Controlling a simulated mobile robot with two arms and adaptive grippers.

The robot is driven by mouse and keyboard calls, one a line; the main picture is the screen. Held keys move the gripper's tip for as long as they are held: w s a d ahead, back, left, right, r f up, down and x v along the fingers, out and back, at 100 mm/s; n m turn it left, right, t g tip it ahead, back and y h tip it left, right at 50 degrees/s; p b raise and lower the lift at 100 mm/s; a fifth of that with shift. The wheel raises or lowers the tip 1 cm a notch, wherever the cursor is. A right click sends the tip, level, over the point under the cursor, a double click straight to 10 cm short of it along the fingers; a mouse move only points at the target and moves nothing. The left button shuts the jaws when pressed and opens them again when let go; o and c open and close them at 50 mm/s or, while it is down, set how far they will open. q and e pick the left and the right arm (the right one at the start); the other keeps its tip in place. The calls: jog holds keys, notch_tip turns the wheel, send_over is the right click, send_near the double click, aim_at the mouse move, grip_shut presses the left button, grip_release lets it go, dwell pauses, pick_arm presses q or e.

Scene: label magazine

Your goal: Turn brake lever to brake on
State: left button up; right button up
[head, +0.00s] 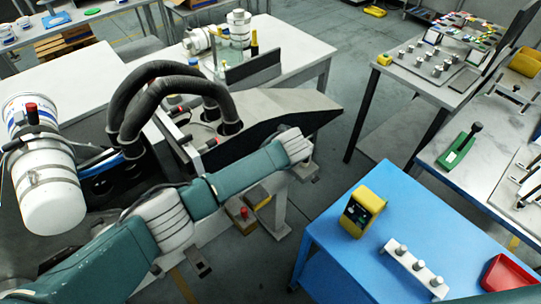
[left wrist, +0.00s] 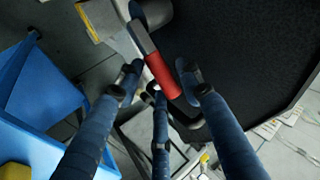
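The lever's red grip (left wrist: 162,76) is in the left wrist view, on a grey metal arm beside a large black panel (left wrist: 235,50). My left gripper (left wrist: 160,82) has its three blue fingers spread around the red grip. One fingertip is very close to the grip's right side, and a gap shows on the left; contact is not clear. My right gripper is not in view.
A blue table (head: 390,255) at the lower right holds a yellow device (head: 362,211), a white block with knobs (head: 415,268) and a red tray (head: 508,276). A red button box (head: 242,214) sits below my left arm. Open floor (head: 335,160) lies right of the machine.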

pick_arm(q)
grip_shut()
jog(key=s+a+r+n+t+h+b, duration=0.1)
jog(key=t+h, duration=0.1)
jog(key=s+a+r+n+t+h+b, duration=0.1)
jog(key=a+t+h, duration=0.1)
jog(key=shift+s+r+h+b, duration=0.1)
jog(key=shift+r+h+b, duration=0.2)
jog(key=shift+r+b, duration=0.1)
dwell(0.5)
dwell(0.3)
